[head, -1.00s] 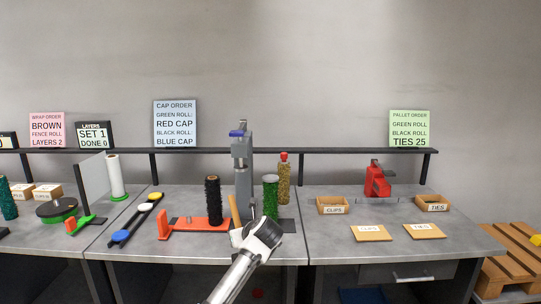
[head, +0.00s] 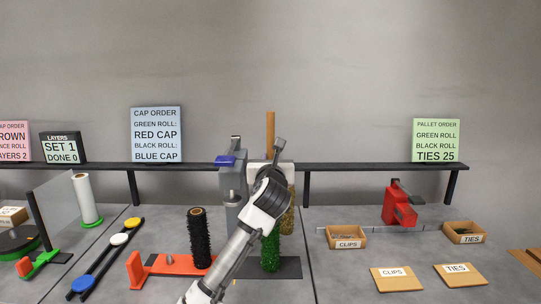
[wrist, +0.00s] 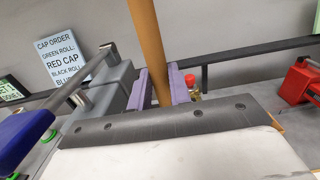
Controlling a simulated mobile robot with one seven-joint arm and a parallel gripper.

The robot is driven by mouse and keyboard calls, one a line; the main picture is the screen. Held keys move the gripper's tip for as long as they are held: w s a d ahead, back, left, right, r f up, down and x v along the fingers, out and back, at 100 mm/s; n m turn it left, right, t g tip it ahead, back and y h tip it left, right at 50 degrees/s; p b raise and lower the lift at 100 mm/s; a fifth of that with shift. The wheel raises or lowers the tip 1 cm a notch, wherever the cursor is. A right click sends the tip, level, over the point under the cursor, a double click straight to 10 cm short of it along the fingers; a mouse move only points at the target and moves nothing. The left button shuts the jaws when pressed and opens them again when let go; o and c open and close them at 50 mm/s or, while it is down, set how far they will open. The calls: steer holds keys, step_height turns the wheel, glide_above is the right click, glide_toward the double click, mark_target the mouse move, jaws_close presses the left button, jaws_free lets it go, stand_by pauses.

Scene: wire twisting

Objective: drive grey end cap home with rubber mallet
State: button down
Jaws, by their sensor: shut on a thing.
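My gripper (head: 270,158) is shut on a tan wooden handle (head: 270,130), which I take to be the mallet's. In the wrist view the two purple-grey fingers (wrist: 160,90) clasp the handle (wrist: 145,35), which runs up out of the picture. The mallet's head does not show in either view. My gripper is raised in front of the grey press (head: 232,185), at about shelf height, above the green roll (head: 270,252). I cannot make out a grey end cap; the green roll's top is hidden behind my arm.
A black roll (head: 199,240) stands by an orange stand (head: 165,264). A black rack (head: 100,265) with blue, white and yellow caps lies to the left. A brass-coloured roll (head: 291,215) stands behind my gripper. A dark shelf (head: 350,165) crosses the back. Right are bins and a red tool (head: 399,205).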

steer(key=shift+s+f+b, duration=0.15)
steer(key=shift+f+b, duration=0.45)
steer(key=shift+b, duration=0.05)
steer(key=shift+f+b, duration=1.6)
steer(key=shift+f, duration=0.55)
steer(key=shift+f+b, duration=0.5)
steer(key=shift+f, duration=0.25)
steer(key=shift+f+p, duration=0.55)
steer(key=shift+f, duration=0.15)
stand_by(3.1)
steer(key=shift+r+p, duration=0.65)
steer(key=shift+r, duration=0.15)
steer(key=shift+r+p, duration=2.2)
steer(key=shift+r, duration=0.75)
